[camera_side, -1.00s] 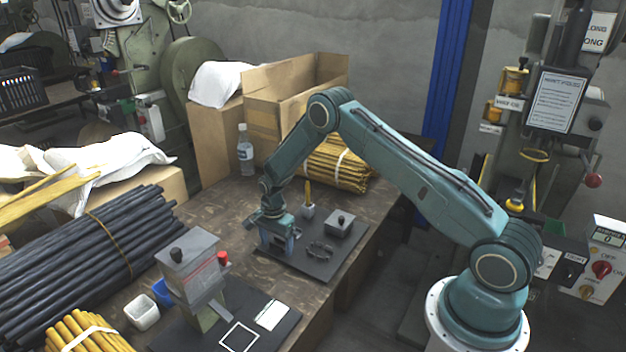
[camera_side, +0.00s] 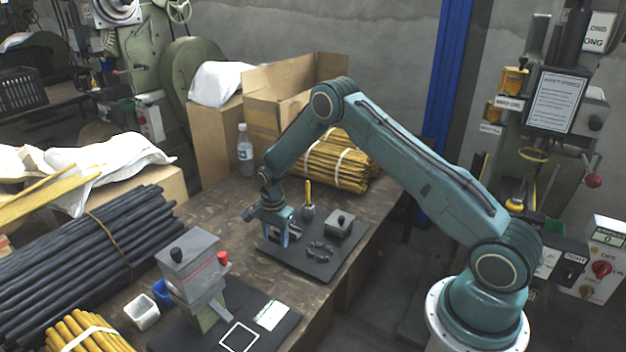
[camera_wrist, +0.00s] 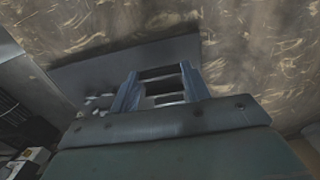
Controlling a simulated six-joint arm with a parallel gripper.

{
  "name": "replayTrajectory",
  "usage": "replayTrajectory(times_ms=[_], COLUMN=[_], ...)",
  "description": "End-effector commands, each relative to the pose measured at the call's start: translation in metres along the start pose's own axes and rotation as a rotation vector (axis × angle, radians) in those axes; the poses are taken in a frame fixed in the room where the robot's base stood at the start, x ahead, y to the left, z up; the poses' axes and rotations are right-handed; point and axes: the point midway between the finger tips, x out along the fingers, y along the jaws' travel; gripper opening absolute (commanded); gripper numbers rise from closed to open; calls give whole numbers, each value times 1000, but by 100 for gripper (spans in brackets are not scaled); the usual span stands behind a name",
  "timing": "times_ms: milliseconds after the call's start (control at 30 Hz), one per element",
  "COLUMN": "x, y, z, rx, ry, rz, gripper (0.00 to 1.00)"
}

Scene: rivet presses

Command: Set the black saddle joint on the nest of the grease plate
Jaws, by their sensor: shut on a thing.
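My gripper (camera_side: 281,235) is over the left part of a dark plate (camera_side: 318,270), which I take to be the grease plate. In the wrist view my gripper (camera_wrist: 161,85) has its two blue fingers shut on a dark piece (camera_wrist: 166,90), which I take to be the black saddle joint; its shape is mostly hidden. A dark, ring-like nest (camera_side: 320,250) lies on the plate to the right of my gripper, apart from it. I cannot tell how high the held piece is above the plate.
A pot with a yellow-handled brush (camera_side: 308,208) and a grey block with a black knob (camera_side: 340,224) stand behind the nest. A grey press (camera_side: 190,265) with a red knob stands at front left. Bundled yellow rods (camera_side: 335,165) and a bottle (camera_side: 245,150) are behind.

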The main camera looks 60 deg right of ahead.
Motion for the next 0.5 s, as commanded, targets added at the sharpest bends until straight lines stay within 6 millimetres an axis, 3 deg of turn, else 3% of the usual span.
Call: replayTrajectory(times_ms=[500], x=[-105], y=[-1], z=[0], rx=[0], ry=[1], rz=[-4], gripper=[21])
